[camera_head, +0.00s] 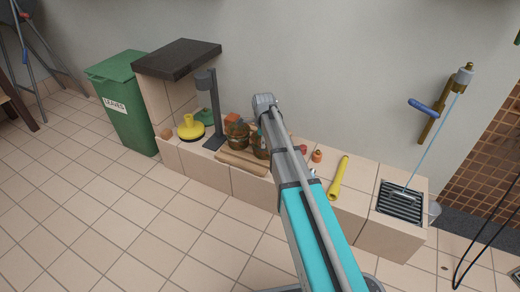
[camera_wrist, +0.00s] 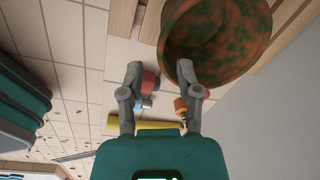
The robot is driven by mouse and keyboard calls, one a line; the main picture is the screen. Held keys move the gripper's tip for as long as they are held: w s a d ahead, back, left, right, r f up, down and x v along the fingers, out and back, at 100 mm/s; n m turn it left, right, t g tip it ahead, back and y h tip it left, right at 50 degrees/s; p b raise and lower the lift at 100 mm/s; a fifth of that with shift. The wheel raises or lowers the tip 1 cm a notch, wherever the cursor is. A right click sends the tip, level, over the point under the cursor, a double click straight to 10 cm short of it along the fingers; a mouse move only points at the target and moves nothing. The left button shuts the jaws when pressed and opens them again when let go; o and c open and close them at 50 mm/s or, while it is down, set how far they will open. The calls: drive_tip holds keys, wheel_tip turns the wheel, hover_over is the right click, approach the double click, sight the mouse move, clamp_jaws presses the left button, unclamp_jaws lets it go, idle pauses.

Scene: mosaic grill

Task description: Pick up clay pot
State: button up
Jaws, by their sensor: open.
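A round clay pot (camera_wrist: 225,62), brown-orange with dark green mottling, fills the upper right of the wrist view, its open mouth facing the camera. My gripper (camera_wrist: 160,72) is open and empty. Its right fingertip overlaps the pot's near rim in the picture, and its left fingertip lies outside the pot to the left. I cannot tell whether the right finger touches it. In the head view two brown pots stand side by side on the ledge, one at left (camera_head: 236,133) and one (camera_head: 259,147) partly behind my arm. My gripper is not clearly visible there.
A dark lamp-like post (camera_head: 212,110) stands left of the pots. A drain grate (camera_head: 400,202) lies at right.

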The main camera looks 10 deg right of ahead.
drive_tip(key=shift+w+f+b, duration=0.2)
drive_tip(key=shift+f+b, duration=0.3)
drive_tip(key=shift+f, duration=0.15)
drive_tip(key=shift+w+f+b, duration=0.15)
drive_tip(key=shift+f+b, duration=0.35)
drive_tip(key=shift+f, duration=0.1)
drive_tip(key=shift+w+f+b, duration=0.1)
drive_tip(key=shift+f+b, duration=0.85)
clamp_jaws()
